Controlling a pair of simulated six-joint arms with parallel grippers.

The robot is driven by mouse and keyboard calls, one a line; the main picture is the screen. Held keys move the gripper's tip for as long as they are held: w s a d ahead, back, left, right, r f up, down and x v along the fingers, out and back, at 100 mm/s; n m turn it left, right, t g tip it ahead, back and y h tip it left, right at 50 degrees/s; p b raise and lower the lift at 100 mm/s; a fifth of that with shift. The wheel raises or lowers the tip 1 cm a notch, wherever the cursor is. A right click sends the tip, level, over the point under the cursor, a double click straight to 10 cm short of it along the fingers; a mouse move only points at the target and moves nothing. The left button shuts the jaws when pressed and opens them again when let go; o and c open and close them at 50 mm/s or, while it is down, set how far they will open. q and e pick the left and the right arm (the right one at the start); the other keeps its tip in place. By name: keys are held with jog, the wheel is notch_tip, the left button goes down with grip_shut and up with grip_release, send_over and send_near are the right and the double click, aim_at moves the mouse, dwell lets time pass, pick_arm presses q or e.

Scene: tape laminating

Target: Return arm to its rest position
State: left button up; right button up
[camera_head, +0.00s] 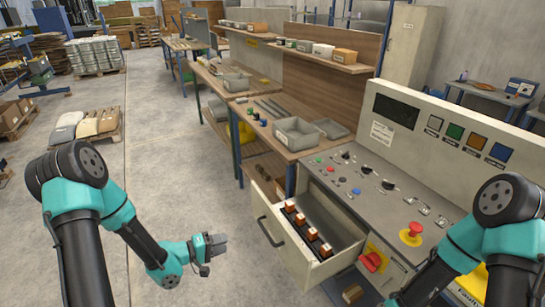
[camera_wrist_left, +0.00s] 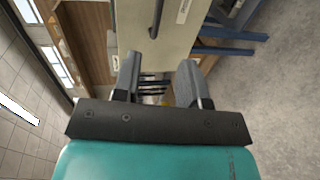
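My left gripper (camera_head: 215,246) is held over the bare floor, left of the open drawer (camera_head: 318,268) and apart from it. In the left wrist view my left gripper (camera_wrist_left: 158,78) has its two grey fingers spread, with nothing held between them. My left arm (camera_head: 139,240) comes in from the lower left, bent, with teal joints. My right arm (camera_head: 465,245) shows at the lower right in front of the control console. Its gripper is outside the frame.
The console (camera_head: 385,195) has a red emergency button (camera_head: 411,233) and a red handle (camera_head: 372,261). A workbench (camera_head: 290,135) with grey bins (camera_head: 297,133) stands behind. The floor (camera_head: 165,150) left of the bench is clear.

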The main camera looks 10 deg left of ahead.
pick_arm(q)
jog(key=s+d+f+m+g+y, duration=0.1)
jog(key=s+d+f+g+y, duration=0.15)
jog(key=f, duration=0.25)
jog(key=s+d+f+m+g+y, duration=0.1)
jog(key=f+m+y, duration=0.15)
jog(key=f, duration=0.25)
jog(key=s+d+f+m+g+y, duration=0.1)
jog(key=s+d+f+g, duration=0.1)
jog(key=s, duration=0.4)
jog(key=s+d+f+m+g+y, duration=0.1)
jog(key=s+f+m+g+y, duration=0.1)
jog(key=s+g, duration=0.2)
jog(key=shift+s+d, duration=0.4)
jog(key=shift+s, duration=0.55)
